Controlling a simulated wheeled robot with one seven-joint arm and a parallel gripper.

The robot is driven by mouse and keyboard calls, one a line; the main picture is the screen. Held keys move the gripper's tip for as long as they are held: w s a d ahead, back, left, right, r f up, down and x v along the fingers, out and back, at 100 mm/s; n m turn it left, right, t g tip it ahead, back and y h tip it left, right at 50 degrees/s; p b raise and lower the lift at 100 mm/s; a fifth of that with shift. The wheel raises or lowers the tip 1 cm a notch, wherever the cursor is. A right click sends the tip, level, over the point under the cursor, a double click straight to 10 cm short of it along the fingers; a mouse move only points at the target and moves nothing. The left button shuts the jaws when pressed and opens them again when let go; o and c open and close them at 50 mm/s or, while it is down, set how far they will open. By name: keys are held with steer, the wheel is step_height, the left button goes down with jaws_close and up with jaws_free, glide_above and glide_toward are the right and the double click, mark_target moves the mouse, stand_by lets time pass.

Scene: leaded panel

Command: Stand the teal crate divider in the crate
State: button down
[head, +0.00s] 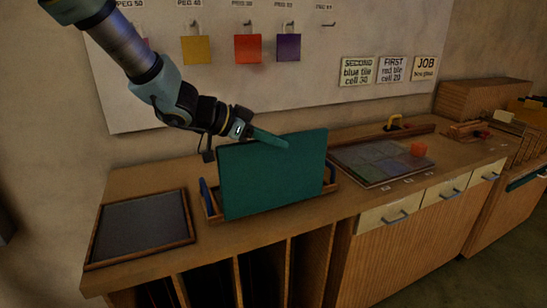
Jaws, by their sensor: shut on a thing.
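A large flat teal panel (268,180), which I take to be the teal crate divider, stands nearly upright on the bench in the head view. Its lower part is at a low wooden holder with blue end posts (209,201); whether it rests in it or hangs just above, I cannot tell. My gripper (272,139) comes from the upper left and is shut on the panel at its top edge. A slatted wooden crate-like rack (519,151) is at the far right, partly cut off by the frame; I cannot tell which of these is the crate.
A dark framed tray (140,227) lies at left on the bench. A tile board (380,160) with a red-orange block (418,150) lies right of the panel. A pegboard (230,70) with hanging coloured squares is behind. Drawers (395,213) and open slots are in the bench front.

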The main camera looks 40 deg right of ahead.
mark_target(229, 145)
steer(key=shift+f, duration=1.8)
steer(key=c, duration=0.8)
jaws_free()
steer(key=shift+f, duration=0.1)
steer(key=b+v, duration=0.1)
steer(key=v, duration=1.1)
